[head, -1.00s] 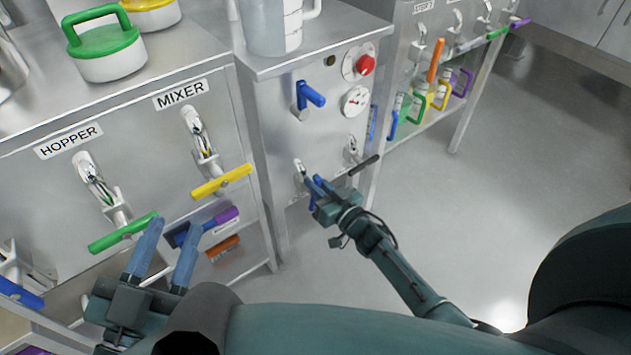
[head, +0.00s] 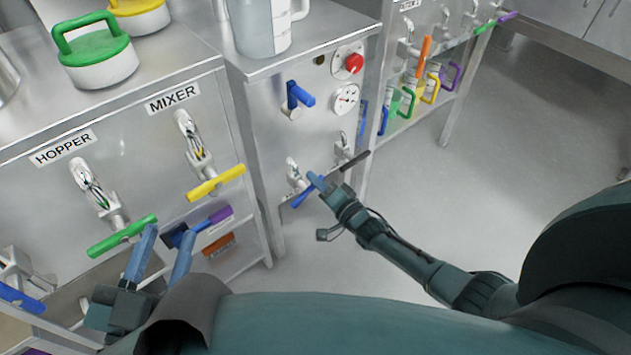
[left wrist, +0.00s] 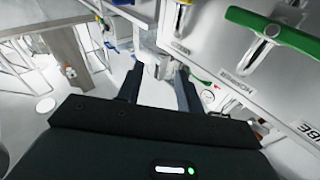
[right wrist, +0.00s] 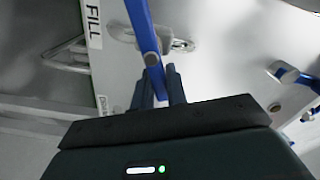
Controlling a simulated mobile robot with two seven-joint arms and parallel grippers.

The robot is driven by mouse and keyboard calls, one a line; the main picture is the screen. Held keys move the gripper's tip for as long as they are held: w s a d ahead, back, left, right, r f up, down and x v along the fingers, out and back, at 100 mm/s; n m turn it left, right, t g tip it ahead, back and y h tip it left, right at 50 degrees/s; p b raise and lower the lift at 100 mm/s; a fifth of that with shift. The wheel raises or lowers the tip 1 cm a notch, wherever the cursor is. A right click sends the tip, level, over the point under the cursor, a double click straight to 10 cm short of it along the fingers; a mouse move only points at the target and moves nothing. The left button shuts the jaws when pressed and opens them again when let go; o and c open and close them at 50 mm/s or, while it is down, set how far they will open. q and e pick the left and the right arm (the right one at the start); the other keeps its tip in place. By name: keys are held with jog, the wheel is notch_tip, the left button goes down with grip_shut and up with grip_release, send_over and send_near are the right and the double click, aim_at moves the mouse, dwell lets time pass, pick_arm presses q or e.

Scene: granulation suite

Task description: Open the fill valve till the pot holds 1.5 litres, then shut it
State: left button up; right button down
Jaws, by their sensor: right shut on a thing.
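The blue fill valve lever (head: 301,198) sits low on the middle steel panel, below a pale valve body (head: 294,173). In the right wrist view the blue lever (right wrist: 142,22) runs down between my fingers, beside a FILL label (right wrist: 93,23). My right gripper (head: 316,181) is shut on this lever; the fingers also show in the right wrist view (right wrist: 157,88). A translucent jug with graduation marks (head: 262,28) stands on top of the panel, cut off by the frame; its liquid level is unclear. My left gripper (head: 163,252) is open and empty, near the green lever.
Another blue lever (head: 299,95), a red button (head: 354,63) and a gauge (head: 346,99) are above the fill valve. A black lever (head: 355,164) is close to its right. Green (head: 122,236) and yellow (head: 216,183) levers are left. The floor at right is clear.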

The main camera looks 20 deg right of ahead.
jog(key=shift+d+f+m+b, duration=0.15)
jog(key=shift+f+m+b, duration=0.2)
jog(key=shift+m, duration=0.55)
jog(key=shift+f+m+b, duration=0.35)
jog(key=shift+m+b, duration=0.1)
jog(key=shift+m, duration=0.75)
pick_arm(q)
jog(key=shift+d+r+h, duration=0.25)
jog(key=shift+h, duration=0.05)
pick_arm(e)
jog(key=shift+m, duration=0.3)
pick_arm(q)
jog(key=shift+r, duration=0.15)
pick_arm(e)
jog(key=c, duration=1.4)
grip_release()
